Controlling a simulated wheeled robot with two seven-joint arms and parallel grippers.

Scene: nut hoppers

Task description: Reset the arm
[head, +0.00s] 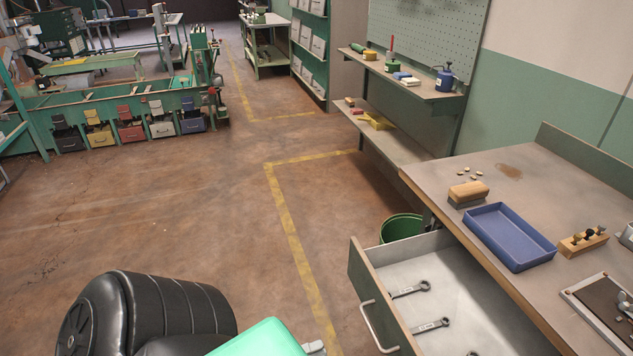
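My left arm comes in at the bottom of the head view, black and ribbed with a mint-green part. Only a small grey piece of my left gripper (314,347) shows at the bottom edge, left of the open drawer (362,272). Its fingers are cut off by the frame, so whether it is open or holds anything cannot be told. My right gripper is not in view. Wrenches (411,289) lie in the drawer, apart from the visible part of my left arm.
The workbench (560,185) at the right holds a blue tray (508,237), a wooden block (468,191) and several small nuts. A green bin (402,227) stands under it. Coloured hoppers (131,132) line the far left. The floor between is clear.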

